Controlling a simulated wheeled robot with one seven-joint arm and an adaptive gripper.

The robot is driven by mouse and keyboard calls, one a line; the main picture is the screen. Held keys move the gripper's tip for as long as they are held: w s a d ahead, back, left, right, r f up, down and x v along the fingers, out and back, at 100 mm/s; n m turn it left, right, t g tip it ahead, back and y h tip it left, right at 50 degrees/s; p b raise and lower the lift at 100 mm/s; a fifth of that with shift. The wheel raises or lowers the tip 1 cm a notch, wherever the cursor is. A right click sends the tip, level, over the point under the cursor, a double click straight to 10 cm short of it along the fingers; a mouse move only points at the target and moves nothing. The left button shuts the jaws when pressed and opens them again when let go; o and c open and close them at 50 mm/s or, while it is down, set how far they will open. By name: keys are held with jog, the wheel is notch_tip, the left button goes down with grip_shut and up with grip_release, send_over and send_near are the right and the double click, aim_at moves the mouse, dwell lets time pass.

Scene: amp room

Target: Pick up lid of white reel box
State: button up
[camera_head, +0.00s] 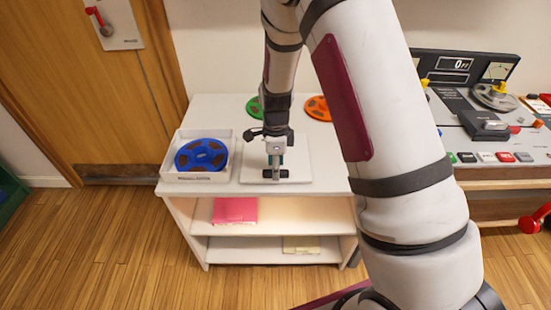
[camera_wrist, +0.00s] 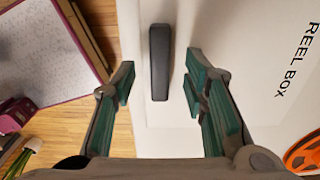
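The white lid (camera_head: 302,163) lies flat on the white cabinet top, just right of the open white reel box (camera_head: 178,176). The box holds a blue reel (camera_head: 201,155). A dark bar handle (camera_wrist: 160,62) stands on a white surface in the wrist view, with "REEL BOX" lettering to its right. My gripper (camera_head: 275,166) is over the lid at the handle. In the wrist view my gripper (camera_wrist: 158,90) is open, with one finger on each side of the handle and gaps between. Whether the fingertips touch the lid cannot be told.
A green reel (camera_head: 253,108) and an orange reel (camera_head: 318,108) lie behind the lid on the white cabinet (camera_head: 215,110). A control console (camera_head: 490,125) stands to the right. Pink (camera_head: 235,211) and yellowish items (camera_head: 301,245) lie on shelves below. Wooden floor is clear in front.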

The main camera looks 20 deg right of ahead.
jog(key=shift+f, duration=0.6)
grip_shut()
jog(key=shift+r, duration=0.1)
